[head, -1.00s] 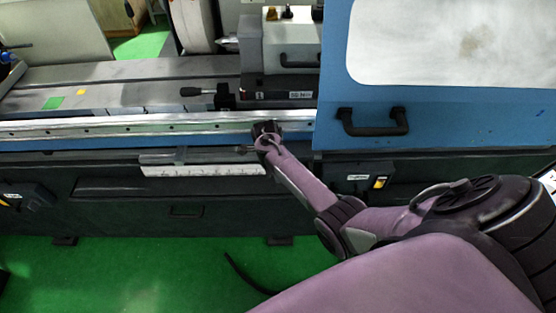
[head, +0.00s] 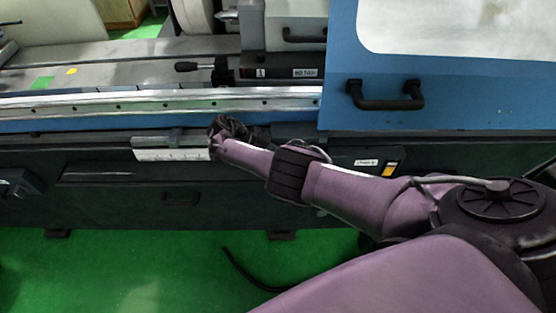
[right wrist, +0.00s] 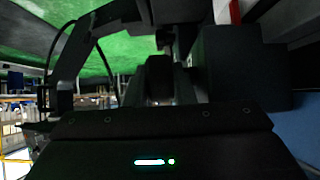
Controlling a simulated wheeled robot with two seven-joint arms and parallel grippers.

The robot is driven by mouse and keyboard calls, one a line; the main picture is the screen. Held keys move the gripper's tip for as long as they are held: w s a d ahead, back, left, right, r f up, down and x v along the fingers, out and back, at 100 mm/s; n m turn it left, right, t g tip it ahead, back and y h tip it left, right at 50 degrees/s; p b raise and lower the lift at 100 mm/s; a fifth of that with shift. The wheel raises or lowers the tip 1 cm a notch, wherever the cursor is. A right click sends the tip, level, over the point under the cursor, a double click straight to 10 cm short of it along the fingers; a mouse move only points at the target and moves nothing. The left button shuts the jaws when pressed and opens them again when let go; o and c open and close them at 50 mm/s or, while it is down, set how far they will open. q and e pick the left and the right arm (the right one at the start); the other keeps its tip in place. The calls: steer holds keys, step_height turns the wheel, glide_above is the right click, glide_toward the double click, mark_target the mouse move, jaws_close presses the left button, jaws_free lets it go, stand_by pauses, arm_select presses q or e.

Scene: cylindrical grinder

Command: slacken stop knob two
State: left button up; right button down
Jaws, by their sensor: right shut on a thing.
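My right gripper (head: 232,130) is at the front of the grinder, over the right part of the white scale rail (head: 160,155). Its fingers are dark and small in the head view, and the wrist hides what is between them. In the right wrist view, a dark rounded block (right wrist: 160,75), apparently the stop knob, sits in front of the gripper body, which is shut on it. The picture is too dark to show a number on the knob. My left gripper is out of view.
The blue door (head: 450,85) with a black handle (head: 385,95) stands to the right of my gripper. A lever with a black grip (head: 188,67) is above on the table. A yellow-lit switch box (head: 389,169) is below the door. Green floor lies in front.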

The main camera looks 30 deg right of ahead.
stand_by(0.3)
steer(key=c, duration=1.5)
jaws_free()
steer(key=shift+f, duration=0.1)
steer(key=b+v, duration=0.3)
steer(key=v, duration=0.5)
